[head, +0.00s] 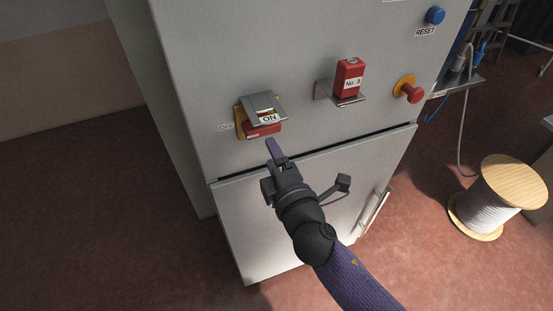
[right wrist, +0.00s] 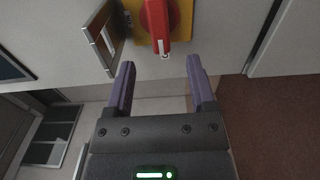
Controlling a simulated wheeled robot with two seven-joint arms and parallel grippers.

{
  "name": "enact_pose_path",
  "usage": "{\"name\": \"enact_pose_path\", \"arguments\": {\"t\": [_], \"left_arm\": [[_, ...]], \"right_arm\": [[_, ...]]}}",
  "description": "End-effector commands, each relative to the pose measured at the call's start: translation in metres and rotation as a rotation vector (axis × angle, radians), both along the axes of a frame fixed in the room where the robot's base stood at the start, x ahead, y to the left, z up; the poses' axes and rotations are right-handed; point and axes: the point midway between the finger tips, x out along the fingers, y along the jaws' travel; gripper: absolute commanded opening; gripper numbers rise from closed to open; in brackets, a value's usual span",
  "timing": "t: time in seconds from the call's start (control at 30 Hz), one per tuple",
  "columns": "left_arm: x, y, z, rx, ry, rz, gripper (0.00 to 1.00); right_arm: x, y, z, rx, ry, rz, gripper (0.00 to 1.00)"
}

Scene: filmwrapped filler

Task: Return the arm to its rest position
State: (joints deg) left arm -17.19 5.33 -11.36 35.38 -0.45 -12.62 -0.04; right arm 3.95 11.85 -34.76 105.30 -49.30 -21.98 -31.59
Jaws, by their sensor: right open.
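My right arm reaches up from the lower right in the head view. My right gripper (head: 275,150) is just below a red switch handle (head: 262,131) on a yellow plate on the grey cabinet. A metal flap (head: 266,106) stands out above the handle, next to an ON label. In the right wrist view my right gripper (right wrist: 160,84) is open, with nothing between its fingers. The red handle (right wrist: 156,22) is ahead of the fingertips and apart from them. The flap (right wrist: 103,38) is at the left of the handle. My left gripper is not in view.
The grey cabinet (head: 215,60) carries a red No. 3 block (head: 348,78) on a bracket, a red knob (head: 411,93) and a blue RESET button (head: 435,15). A cable spool (head: 515,182) stands on the floor at right. The floor at left is clear.

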Motion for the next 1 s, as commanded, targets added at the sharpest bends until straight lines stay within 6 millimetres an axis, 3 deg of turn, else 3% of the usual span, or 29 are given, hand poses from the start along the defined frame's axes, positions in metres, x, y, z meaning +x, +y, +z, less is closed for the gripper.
{"name": "enact_pose_path", "arguments": {"t": [0.2,0.57,0.67,0.77,0.87,0.9,1.0], "left_arm": [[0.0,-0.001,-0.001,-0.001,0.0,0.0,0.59],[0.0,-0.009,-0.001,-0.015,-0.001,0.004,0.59],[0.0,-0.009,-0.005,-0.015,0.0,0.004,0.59],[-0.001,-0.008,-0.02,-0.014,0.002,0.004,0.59],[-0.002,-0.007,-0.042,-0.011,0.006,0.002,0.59],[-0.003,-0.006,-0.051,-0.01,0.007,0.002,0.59],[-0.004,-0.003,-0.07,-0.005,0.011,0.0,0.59]], "right_arm": [[-0.024,-0.008,0.0,-0.001,-0.001,0.0,0.71],[-0.024,-0.008,0.0,-0.001,-0.001,0.0,0.71],[-0.023,-0.01,-0.013,0.008,0.029,-0.005,0.71],[-0.023,-0.022,-0.079,0.06,0.187,-0.041,0.71],[-0.038,-0.046,-0.184,0.168,0.449,-0.132,0.71],[-0.05,-0.057,-0.225,0.221,0.557,-0.181,0.71],[-0.093,-0.086,-0.32,0.357,0.807,-0.333,0.71]]}}
